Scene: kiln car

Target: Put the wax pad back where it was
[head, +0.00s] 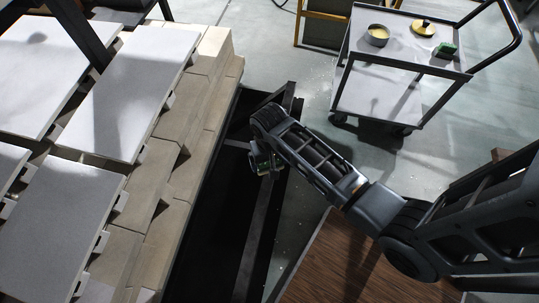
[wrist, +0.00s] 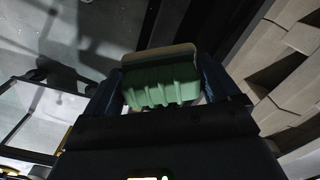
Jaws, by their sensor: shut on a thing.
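My gripper (wrist: 162,92) is shut on a green ribbed block with a cream layer along one edge, which I take to be the wax pad (wrist: 160,84). The dark fingers press on its left and right sides. In the head view my gripper (head: 265,166) hangs over the dark gap beside the kiln car, and only a bit of green shows there. The cart (head: 350,102) stands at the upper right. On its top are a round tin (head: 377,35) with pale yellow inside, a yellow disc (head: 423,28) with a knob, and a dark green block (head: 444,51).
The kiln car's pale brick edge (head: 190,125) and white slabs (head: 125,95) fill the left. A dark frame (head: 262,220) runs alongside it. A brown wooden surface (head: 345,265) lies at the bottom. Grey floor is open between the frame and the cart.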

